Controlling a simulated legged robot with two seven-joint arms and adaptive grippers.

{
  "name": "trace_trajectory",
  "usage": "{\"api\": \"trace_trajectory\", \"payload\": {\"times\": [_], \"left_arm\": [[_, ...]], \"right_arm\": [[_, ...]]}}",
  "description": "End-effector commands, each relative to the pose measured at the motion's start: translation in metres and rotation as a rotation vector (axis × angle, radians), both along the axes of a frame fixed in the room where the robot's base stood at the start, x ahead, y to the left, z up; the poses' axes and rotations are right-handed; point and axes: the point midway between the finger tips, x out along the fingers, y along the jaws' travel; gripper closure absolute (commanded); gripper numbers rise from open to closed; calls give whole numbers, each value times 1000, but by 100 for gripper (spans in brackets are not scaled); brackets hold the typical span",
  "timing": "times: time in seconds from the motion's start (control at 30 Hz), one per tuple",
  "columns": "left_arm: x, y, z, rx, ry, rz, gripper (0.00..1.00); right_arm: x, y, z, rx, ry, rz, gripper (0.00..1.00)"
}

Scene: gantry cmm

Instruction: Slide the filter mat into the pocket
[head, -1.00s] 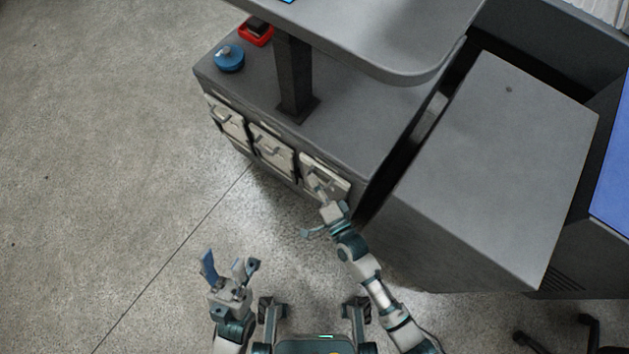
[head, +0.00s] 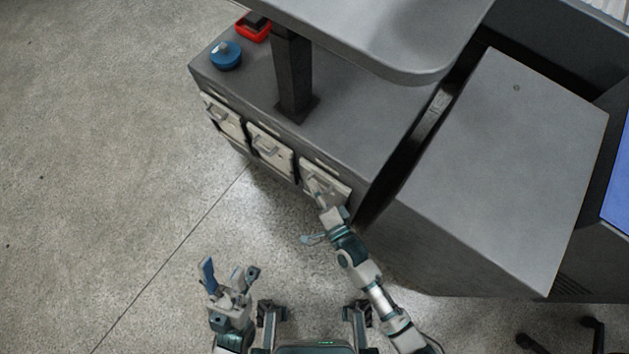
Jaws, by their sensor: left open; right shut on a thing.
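Three light panels with handles are set in the front of a grey cabinet: a left panel (head: 222,117), a middle panel (head: 270,152) and a right panel (head: 337,188). My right gripper (head: 318,192) is at the right panel, shut on what looks like its handle; the fingers hide the contact. My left gripper (head: 230,276) is open and empty, low over the floor and apart from the cabinet. I cannot make out a separate filter mat or an open pocket.
On the grey cabinet top (head: 350,125) stand a blue round object (head: 226,56), a red tray (head: 254,27) and a dark post (head: 293,80) under an overhanging grey shelf (head: 400,45). A large grey box (head: 500,160) stands close on the right. The floor (head: 110,170) at left is clear.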

Motion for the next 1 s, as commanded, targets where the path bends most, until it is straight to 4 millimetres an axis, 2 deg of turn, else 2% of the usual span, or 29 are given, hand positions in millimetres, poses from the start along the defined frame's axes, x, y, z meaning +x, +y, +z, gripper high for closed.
{"api": "trace_trajectory", "payload": {"times": [0.1, 0.13, 0.2, 0.23, 0.27, 0.53, 0.67, 1.0], "left_arm": [[0, 0, 1, 0, -1, 0, 49], [0, 0, 1, 0, -1, 0, 49], [0, 0, 1, 0, -1, 0, 49], [0, 0, 1, 0, -1, 0, 49], [0, 0, 1, 0, -1, 0, 49], [0, 0, 1, 0, -1, 0, 49], [0, 0, 1, 0, -1, 0, 49], [0, 0, 1, 0, -1, 0, 49]], "right_arm": [[0, 0, 2, 1, -3, 1, 100], [0, 0, 2, 1, -3, 1, 86], [0, 0, 2, 1, -2, 0, 68], [0, 0, 2, 1, -2, 0, 61], [0, 0, 2, 1, -2, 0, 59], [0, 0, 0, 0, 0, 0, 59], [-9, -5, -2, 0, 2, 0, 59], [-72, -40, -7, -3, 2, 1, 59]]}}
